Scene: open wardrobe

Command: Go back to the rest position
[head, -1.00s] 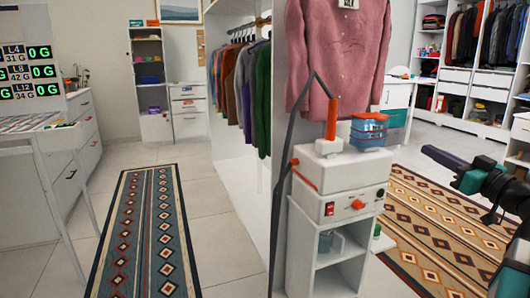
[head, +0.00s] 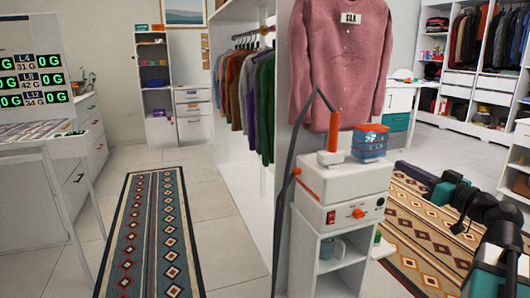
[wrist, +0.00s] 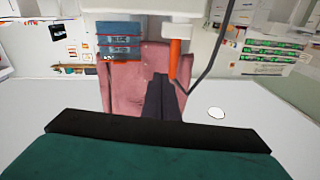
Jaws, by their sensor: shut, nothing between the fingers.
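My arm reaches in from the right edge of the head view, and my gripper (head: 402,169) points left, over the patterned rug and to the right of the steamer. In the wrist view, the dark fingers of my gripper (wrist: 161,78) are together with nothing between them. The wrist picture looks upside down. It shows the pink shirt (wrist: 133,72) behind the fingers, the blue box (wrist: 118,38) and the orange steamer handle (wrist: 174,60). My gripper appears apart from all of these.
A white steamer (head: 338,180) stands on a small white shelf (head: 319,268), with a blue-and-red box (head: 369,143) on top. The pink shirt (head: 337,60) hangs behind it. A blue rug (head: 152,240) lies on open floor at left. Wardrobe shelving (head: 477,82) stands at back right.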

